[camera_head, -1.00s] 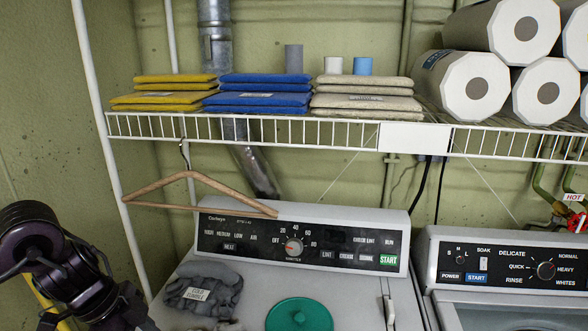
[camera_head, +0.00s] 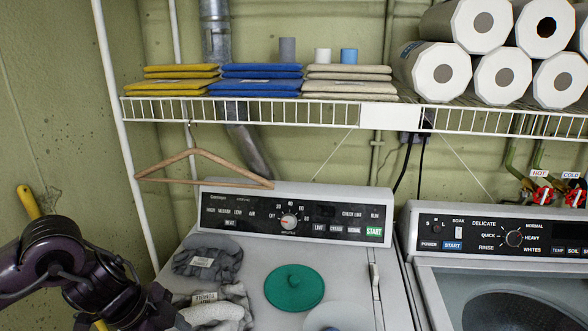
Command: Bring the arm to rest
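My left arm (camera_head: 75,270) comes in at the lower left of the head view, dark and jointed, in front of the left side of the dryer. Its gripper is not clearly visible; the fingertips are hidden or below the picture's bottom edge. My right arm and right gripper are not in view. The dryer (camera_head: 375,280) stands in the middle, with a dark control panel along its back. On its top lie grey cloths (camera_head: 208,256) close to my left arm, and a round green lid (camera_head: 294,287).
A white wire shelf (camera_head: 250,110) holds yellow, blue and beige folded stacks and large white rolls (camera_head: 437,72). A wooden hanger (camera_head: 205,168) hangs below it. A washer (camera_head: 430,285) stands at right, with red valves (camera_head: 543,195) behind. A yellow handle (camera_head: 29,201) stands at left.

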